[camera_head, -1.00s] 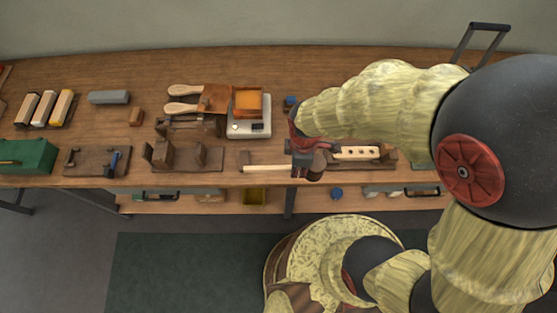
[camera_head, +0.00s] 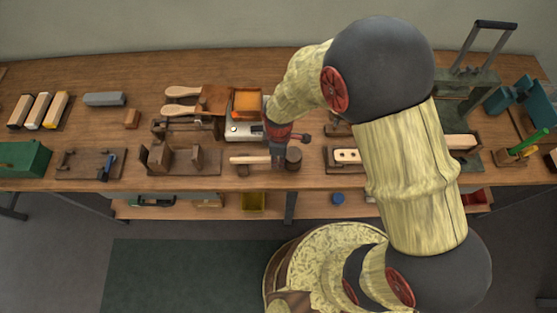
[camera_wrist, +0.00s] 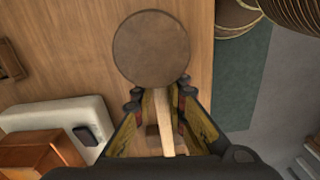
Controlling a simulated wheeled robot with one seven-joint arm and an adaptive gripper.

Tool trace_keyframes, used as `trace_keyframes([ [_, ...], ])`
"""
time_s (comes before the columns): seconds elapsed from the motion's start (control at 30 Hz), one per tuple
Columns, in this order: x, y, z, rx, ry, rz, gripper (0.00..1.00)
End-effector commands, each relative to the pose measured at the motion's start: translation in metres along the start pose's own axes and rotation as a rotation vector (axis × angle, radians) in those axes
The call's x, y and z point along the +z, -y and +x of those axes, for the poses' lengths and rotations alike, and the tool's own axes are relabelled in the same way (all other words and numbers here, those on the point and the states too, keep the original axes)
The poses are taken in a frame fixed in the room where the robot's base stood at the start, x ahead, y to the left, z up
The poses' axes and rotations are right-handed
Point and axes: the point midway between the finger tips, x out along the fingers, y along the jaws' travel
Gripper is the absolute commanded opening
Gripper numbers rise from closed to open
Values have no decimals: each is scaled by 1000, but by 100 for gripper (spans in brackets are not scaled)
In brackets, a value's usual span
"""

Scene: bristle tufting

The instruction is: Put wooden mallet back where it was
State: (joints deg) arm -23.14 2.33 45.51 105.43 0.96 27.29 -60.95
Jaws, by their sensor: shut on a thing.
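The wooden mallet lies level in my gripper (camera_head: 279,160), which is shut on its handle close to the head. In the head view the pale handle (camera_head: 248,160) points left and the dark round head (camera_head: 293,158) is at the right. A small brown block (camera_head: 243,171) shows just below the handle's left part; I cannot tell whether they touch. In the wrist view the mallet's round head (camera_wrist: 152,48) faces the camera, and its handle (camera_wrist: 167,120) runs between the fingers of my gripper (camera_wrist: 165,112).
A white scale (camera_head: 245,130) with an orange tray stands behind the mallet. A brown wooden fixture (camera_head: 185,162) is to the left. A pale holed block (camera_head: 347,156) is to the right. The bench's front edge is close to the mallet.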

Motion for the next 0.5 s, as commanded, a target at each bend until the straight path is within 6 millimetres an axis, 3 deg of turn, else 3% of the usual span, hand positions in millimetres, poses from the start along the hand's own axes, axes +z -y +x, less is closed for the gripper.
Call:
trace_keyframes([
  [0.43, -1, -1, 9, 3, -2, 0, 0],
  [0.47, 0, -1, 9, 3, -2, 0, 15],
  [0.5, 0, -1, 8, 3, -2, 0, 18],
])
